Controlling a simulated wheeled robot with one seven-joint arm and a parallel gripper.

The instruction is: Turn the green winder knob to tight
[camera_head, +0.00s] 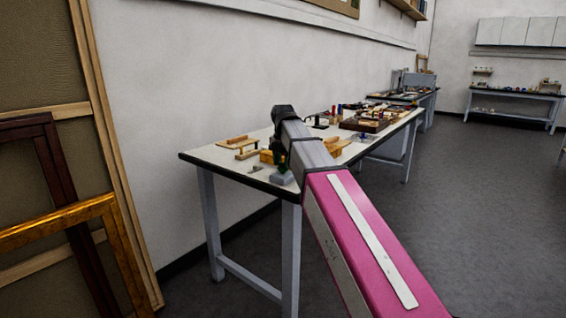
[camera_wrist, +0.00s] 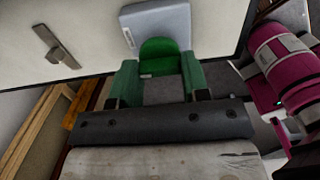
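The green winder knob (camera_wrist: 160,50) shows in the wrist view, rounded at the top, in front of a pale grey block (camera_wrist: 157,22). My gripper (camera_wrist: 160,72) has its two green fingers spread apart, one on the left and one on the right of the knob. I cannot tell whether either finger touches it. In the head view the grey block (camera_head: 283,179) sits at the near front corner of the white-topped table (camera_head: 215,157). My gripper is just above it there, partly hidden by my arm. Any tight marking is not readable.
A small wooden stand (camera_head: 238,142) and yellowish wooden parts lie behind the block. More tools and a dark tray (camera_head: 365,125) fill the table farther back. Large frames (camera_head: 70,215) lean at the left. The floor at the right is clear.

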